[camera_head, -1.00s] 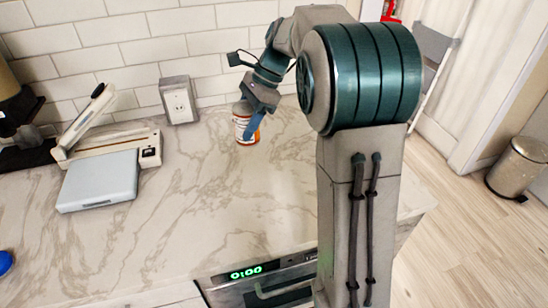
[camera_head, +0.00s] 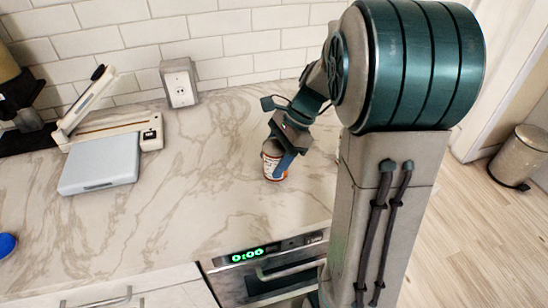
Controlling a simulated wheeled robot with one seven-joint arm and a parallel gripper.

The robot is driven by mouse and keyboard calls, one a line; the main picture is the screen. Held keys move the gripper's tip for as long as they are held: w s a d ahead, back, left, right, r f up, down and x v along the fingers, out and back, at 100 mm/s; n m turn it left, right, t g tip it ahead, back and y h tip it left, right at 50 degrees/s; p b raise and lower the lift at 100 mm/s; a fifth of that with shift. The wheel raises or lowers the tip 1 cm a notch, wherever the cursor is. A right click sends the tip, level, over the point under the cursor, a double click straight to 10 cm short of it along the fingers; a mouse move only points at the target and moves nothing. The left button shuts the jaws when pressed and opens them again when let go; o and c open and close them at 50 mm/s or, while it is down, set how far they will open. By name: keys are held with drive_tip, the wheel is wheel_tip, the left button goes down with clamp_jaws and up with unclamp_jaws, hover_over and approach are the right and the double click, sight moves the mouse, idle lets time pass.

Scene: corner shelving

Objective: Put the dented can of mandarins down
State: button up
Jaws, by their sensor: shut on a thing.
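The can of mandarins (camera_head: 269,164) is a small can with a white and orange-red label, at the middle of the marble countertop (camera_head: 190,205). My gripper (camera_head: 280,165) comes down over it from above and is shut on it. The fingers hide much of the can's right side and top. The can looks nearly upright and at or very close to the counter surface; I cannot tell whether its base touches. Any dent is too small to make out.
A paper trimmer (camera_head: 110,135) and a pale grey flat device (camera_head: 98,172) lie to the left. An oven (camera_head: 270,280) with a green clock is below the front edge. Counter around the can is clear. A bin (camera_head: 520,155) stands at right.

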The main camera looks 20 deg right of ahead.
drive_tip(key=shift+f, duration=0.2)
drive_tip(key=o, duration=1.2)
drive_tip(key=shift+r, duration=0.15)
drive_tip(key=s+v, duration=0.1)
drive_tip(key=v, duration=1.1)
drive_tip(key=s+a+f+n+t+h, duration=0.2)
drive_tip(key=s+a+f+n+h, duration=0.1)
drive_tip(key=s+n, duration=0.3)
drive_tip(key=s+a+f+n+t+h, duration=0.1)
drive_tip(key=s+a+f+n+h, duration=0.1)
drive_tip(key=s+n, duration=0.5)
drive_tip(key=shift+s+a+f+n+t+h+p, duration=0.35)
drive_tip(key=shift+f+n+h, duration=0.2)
drive_tip(key=shift+n, duration=0.95)
